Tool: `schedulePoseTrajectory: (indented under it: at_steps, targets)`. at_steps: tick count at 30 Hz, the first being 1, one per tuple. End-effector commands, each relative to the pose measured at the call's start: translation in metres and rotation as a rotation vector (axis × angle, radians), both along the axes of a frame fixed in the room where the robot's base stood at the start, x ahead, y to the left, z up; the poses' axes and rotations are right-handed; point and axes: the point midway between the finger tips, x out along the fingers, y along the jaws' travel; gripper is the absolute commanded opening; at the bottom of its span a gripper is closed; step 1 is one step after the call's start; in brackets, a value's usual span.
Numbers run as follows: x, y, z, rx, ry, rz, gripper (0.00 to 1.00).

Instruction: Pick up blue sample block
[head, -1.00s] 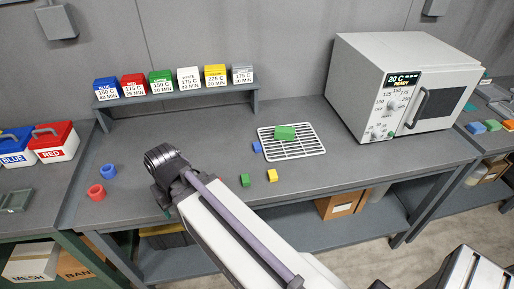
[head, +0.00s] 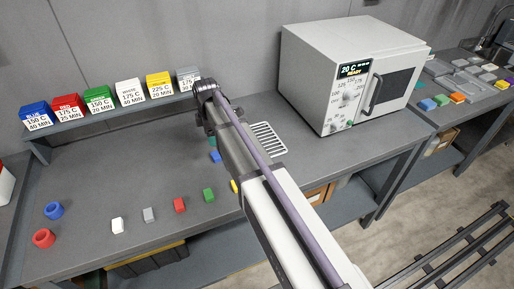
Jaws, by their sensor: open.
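A small blue block (head: 215,156) lies on the bench, just left of my arm and partly hidden by it. My gripper (head: 208,126) is at the far end of my arm, above the bench near the block. Its dark end shows, but the fingertips are hard to make out, and I see nothing held. The wire rack (head: 268,138) is partly covered by my arm. Red (head: 179,205), green (head: 208,195), grey (head: 149,214) and white (head: 117,226) blocks lie nearer the front edge. A yellow block (head: 234,186) is partly behind my arm.
The oven (head: 305,78) stands to the right, its display reading 20 C READY. Coloured labelled bins line the shelf (head: 85,124) behind. The left-middle bench is clear.

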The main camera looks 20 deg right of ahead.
Motion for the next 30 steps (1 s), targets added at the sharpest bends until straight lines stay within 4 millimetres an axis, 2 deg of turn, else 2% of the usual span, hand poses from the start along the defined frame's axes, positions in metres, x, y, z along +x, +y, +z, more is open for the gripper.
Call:
schedulePoseTrajectory:
  at_steps: [3,8,11,16,18,23,30]
  targets:
    - [-0.002,0.001,0.0,0.0,0.0,0.157,0.78]
    - [-0.002,0.0,-0.002,0.0,0.0,0.205,0.78]
    - [-0.002,0.0,-0.015,0.0,0.0,0.204,0.78]
    - [-0.002,0.0,-0.053,0.0,0.0,0.202,0.78]
    - [-0.002,0.0,-0.06,0.0,0.0,0.202,0.78]
    - [-0.002,0.0,-0.06,0.0,0.0,0.201,0.78]
    - [0.0,-0.003,-0.106,0.0,0.0,0.201,0.78]
